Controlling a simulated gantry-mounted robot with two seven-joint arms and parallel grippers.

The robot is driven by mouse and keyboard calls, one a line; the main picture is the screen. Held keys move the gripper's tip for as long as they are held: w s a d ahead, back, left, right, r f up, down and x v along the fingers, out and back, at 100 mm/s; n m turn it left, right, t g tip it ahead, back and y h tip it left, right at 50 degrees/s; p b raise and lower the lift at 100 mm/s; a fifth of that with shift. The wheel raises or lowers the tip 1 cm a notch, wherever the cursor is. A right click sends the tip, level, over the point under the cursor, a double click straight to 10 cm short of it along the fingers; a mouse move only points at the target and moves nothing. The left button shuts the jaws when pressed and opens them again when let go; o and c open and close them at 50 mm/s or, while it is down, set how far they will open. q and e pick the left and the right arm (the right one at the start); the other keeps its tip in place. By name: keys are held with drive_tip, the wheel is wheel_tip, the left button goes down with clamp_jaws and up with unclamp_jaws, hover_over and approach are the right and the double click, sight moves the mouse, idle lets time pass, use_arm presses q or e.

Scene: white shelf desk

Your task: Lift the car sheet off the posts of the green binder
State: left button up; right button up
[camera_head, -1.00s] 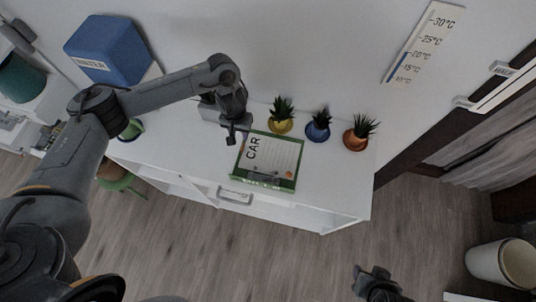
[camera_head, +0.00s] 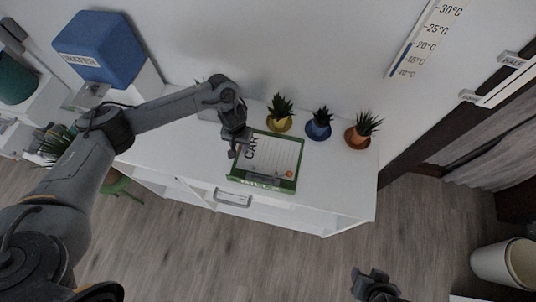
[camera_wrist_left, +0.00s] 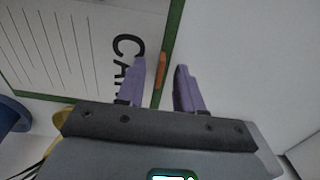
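The green binder (camera_head: 281,187) lies open on the white desk with the white, lined car sheet (camera_head: 275,158), marked "CAR", on it. In the left wrist view the car sheet (camera_wrist_left: 70,50) fills the upper left, inside the binder's green edge (camera_wrist_left: 174,30). My left gripper (camera_head: 233,152) is at the binder's left edge. Its purple fingers (camera_wrist_left: 160,88) are apart, one over the sheet by the lettering, the other over the desk outside the edge. A small orange piece (camera_wrist_left: 161,68) shows between them. I cannot make out the posts. My right gripper (camera_head: 374,277) hangs over the floor, away from the binder.
Yellow (camera_head: 279,124), blue (camera_head: 318,131) and orange (camera_head: 357,138) plant pots stand behind the binder. A blue box (camera_head: 100,50) is at the back left. The desk has bare room to the right of the binder (camera_head: 340,180). A white bin (camera_head: 490,262) stands at the right.

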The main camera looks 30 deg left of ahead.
use_arm(q)
drive_tip(key=shift+c, duration=0.4)
clamp_jaws()
drive_tip(key=shift+r, duration=0.1)
drive_tip(key=shift+r+p, duration=0.35)
drive_tip(key=shift+r, duration=0.5)
wheel_tip(320, 180, up, 2)
drive_tip(key=shift+r+p, duration=0.25)
drive_tip(key=shift+p, duration=0.2)
drive_tip(key=w+d+r+p, duration=0.4)
drive_tip(key=w+d+r, duration=0.1)
drive_tip(key=d, duration=0.5)
drive_tip(key=shift+w+r, duration=0.15)
drive_tip(key=shift+r, duration=0.6)
